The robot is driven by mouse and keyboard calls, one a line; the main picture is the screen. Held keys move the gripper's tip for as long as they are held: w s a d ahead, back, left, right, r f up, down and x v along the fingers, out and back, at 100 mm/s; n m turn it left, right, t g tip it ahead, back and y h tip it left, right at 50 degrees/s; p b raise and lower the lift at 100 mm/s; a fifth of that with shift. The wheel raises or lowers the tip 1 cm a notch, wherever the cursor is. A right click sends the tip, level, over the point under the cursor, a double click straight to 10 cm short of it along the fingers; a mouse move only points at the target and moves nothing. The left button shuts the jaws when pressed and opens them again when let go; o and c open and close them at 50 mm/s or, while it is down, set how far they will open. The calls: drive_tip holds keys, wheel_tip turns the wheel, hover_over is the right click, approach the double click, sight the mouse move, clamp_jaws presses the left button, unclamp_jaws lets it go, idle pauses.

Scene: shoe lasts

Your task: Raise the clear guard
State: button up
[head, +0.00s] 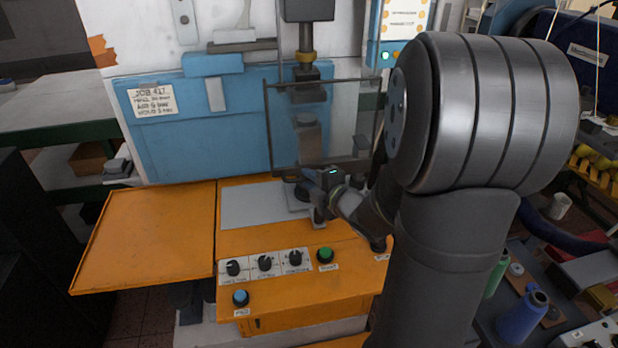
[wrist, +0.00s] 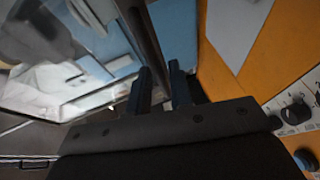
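The clear guard (head: 345,125) is a see-through panel in a thin dark frame. In the head view it hangs upright in front of the press. My gripper (head: 319,212) is by the guard's lower edge, low over the orange table, partly hidden by my own arm. In the wrist view the two dark fingers of my gripper (wrist: 160,88) stand a narrow gap apart. A dark bar (wrist: 143,35), seemingly part of the guard's frame, runs down to the fingertips. I cannot tell whether the fingers touch or grip it.
The orange press table (head: 150,235) carries a pale plate (head: 255,204). Knobs (head: 265,263), a green button (head: 325,254) and a blue button (head: 240,297) sit at its front. A blue panel (head: 200,120) stands behind. Spools (head: 522,318) stand at the right.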

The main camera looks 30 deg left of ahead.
sight(297, 102)
drive_tip(key=shift+w+a+f, duration=0.15)
drive_tip(key=shift+w+a, duration=0.15)
drive_tip(key=shift+a, duration=0.35)
clamp_jaws()
wheel_tip(297, 102, up, 19)
drive_tip(key=shift+r, duration=0.1)
idle(0.4)
unclamp_jaws()
